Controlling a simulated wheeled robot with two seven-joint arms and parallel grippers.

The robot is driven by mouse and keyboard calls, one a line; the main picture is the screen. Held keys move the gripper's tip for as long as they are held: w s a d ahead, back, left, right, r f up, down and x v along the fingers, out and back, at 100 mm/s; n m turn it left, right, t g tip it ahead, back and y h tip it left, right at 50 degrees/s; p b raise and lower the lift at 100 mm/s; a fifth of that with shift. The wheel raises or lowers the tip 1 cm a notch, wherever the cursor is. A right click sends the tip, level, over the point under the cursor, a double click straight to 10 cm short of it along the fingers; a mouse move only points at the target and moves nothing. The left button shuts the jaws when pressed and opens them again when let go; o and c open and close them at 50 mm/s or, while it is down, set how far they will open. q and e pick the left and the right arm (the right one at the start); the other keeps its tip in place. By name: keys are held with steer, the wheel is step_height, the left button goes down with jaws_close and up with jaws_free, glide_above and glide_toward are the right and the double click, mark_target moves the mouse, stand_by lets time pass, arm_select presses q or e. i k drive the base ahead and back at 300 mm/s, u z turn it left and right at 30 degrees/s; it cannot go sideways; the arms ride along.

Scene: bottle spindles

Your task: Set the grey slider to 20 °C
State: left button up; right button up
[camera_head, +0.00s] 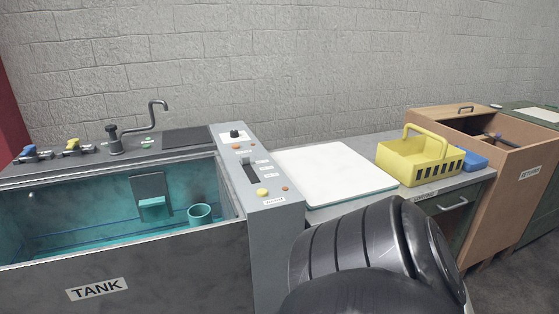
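The grey slider (250,167) sits on the control panel (262,214) at the right end of the tank. Its dark slot runs along the panel with small white labels beside it, too small to read, so I cannot tell its setting. A black knob (235,134) is at the panel's far end and a yellow button (262,192) is near its front. A large black rounded part, likely one of my arms, fills the lower right. Neither gripper's fingers show.
The tank (180,268) holds teal water and a teal cup (200,213). A tap (137,126) stands behind it. A white board (335,175) lies right of the panel, then a yellow basket (412,162), a blue item (472,160) and a wooden bin (507,190).

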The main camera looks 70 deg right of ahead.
mark_target(245, 159)
steer(key=u, duration=0.3)
steer(key=k, duration=0.3)
steer(key=z, duration=1.4)
